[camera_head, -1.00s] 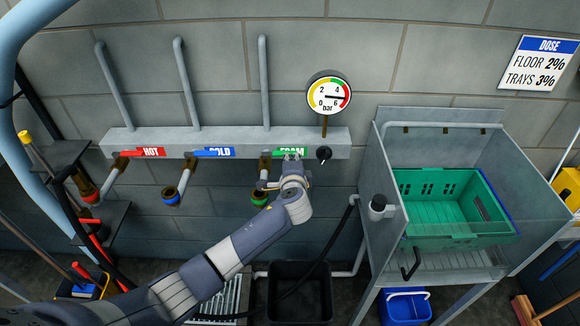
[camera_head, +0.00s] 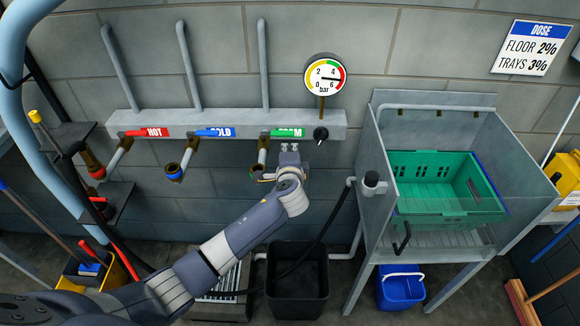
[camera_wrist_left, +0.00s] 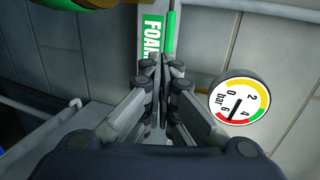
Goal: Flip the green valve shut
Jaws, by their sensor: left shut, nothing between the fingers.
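The foam valve (camera_head: 263,146) is a brass fitting on the grey wall manifold, at the left end of the green FOAM label (camera_head: 288,132). In the left wrist view its green lever (camera_wrist_left: 171,33) lies along the manifold beside the FOAM label (camera_wrist_left: 152,34). My left gripper (camera_head: 289,147) is just below the label in the head view, right of the brass fitting. In the left wrist view the left gripper (camera_wrist_left: 160,62) is shut and empty, its tips close to the label and lever. I cannot tell whether they touch. My right gripper is out of view.
Red HOT (camera_head: 153,132) and blue COLD (camera_head: 220,132) valves are left along the manifold (camera_head: 240,120). A pressure gauge (camera_head: 325,80) and black knob (camera_head: 321,134) are right. A steel sink (camera_head: 395,245) holds a green crate (camera_head: 432,212). A black bin (camera_head: 297,306) stands below.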

